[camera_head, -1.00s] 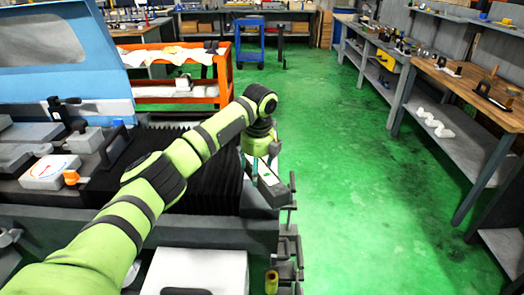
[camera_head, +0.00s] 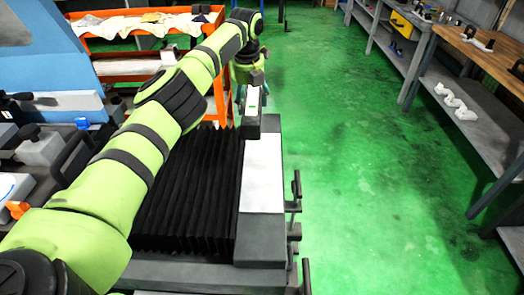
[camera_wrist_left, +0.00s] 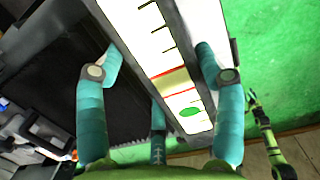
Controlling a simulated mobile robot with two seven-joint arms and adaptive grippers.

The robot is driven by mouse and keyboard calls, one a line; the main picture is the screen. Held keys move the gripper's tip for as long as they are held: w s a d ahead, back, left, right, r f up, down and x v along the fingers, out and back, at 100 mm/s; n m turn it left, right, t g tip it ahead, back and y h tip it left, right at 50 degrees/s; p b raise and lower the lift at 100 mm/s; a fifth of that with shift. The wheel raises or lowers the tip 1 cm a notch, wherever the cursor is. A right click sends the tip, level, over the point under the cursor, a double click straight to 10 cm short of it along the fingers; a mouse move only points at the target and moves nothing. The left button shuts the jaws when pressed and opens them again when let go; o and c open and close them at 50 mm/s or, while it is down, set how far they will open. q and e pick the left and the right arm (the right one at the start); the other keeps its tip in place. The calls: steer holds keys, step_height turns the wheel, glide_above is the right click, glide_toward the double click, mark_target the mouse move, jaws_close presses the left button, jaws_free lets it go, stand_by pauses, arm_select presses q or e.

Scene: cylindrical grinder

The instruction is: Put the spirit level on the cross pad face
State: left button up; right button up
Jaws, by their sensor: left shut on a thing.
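The spirit level is a dark block with a white scale top (camera_head: 252,103) and a green mark. In the left wrist view, the spirit level (camera_wrist_left: 166,45) shows black ticks, red lines and a green bubble spot. My left gripper (camera_head: 251,88) is shut on it, with teal fingers on both sides in the left wrist view. In the head view it hangs at the far end of a pale flat strip (camera_head: 262,170), perhaps the cross pad face; contact is unclear. A small green arm with dark bands, likely my right, shows in the left wrist view; its gripper (camera_wrist_left: 252,98) is too small to judge.
Black bellows (camera_head: 185,195) lie left of the pale strip. Handles (camera_head: 295,190) stick out on its right. An orange cart (camera_head: 150,25) with cloths stands behind. Shelved benches (camera_head: 465,90) line the right, with open green floor (camera_head: 350,150) between.

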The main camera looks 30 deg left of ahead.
mark_target(258, 138)
arm_select(q)
steer(key=shift+w+a+r, duration=0.1)
steer(key=shift+w+r, duration=0.05)
steer(key=shift+w, duration=0.1)
steer(key=shift+s+d+f+p, duration=0.15)
steer(key=shift+s+d, duration=0.25)
steer(key=shift+s, duration=0.1)
steer(key=shift+s+d+f+p, duration=0.1)
steer(key=shift+s+d+p, duration=0.05)
steer(key=shift+s+d, duration=0.3)
steer(key=s+d+f+p, duration=0.1)
steer(key=s+d+f, duration=0.1)
steer(key=s+d+f+p, duration=0.1)
steer(key=s+d+f, duration=0.1)
steer(key=s, duration=0.1)
steer(key=s+d+f+p, duration=0.1)
steer(key=s+d+f, duration=0.1)
steer(key=shift+s+p, duration=0.2)
steer(key=shift+p, duration=0.15)
step_height(258, 138, down, 4)
steer(key=shift+r+p, duration=0.25)
steer(key=shift+p, duration=0.45)
steer(key=shift+f, duration=0.3)
arm_select(e)
steer(key=r, duration=0.3)
steer(key=s+r, duration=0.1)
steer(key=r, duration=0.1)
steer(key=shift+d+r, duration=0.3)
steer(key=shift+d, duration=0.05)
steer(key=shift+d, duration=0.1)
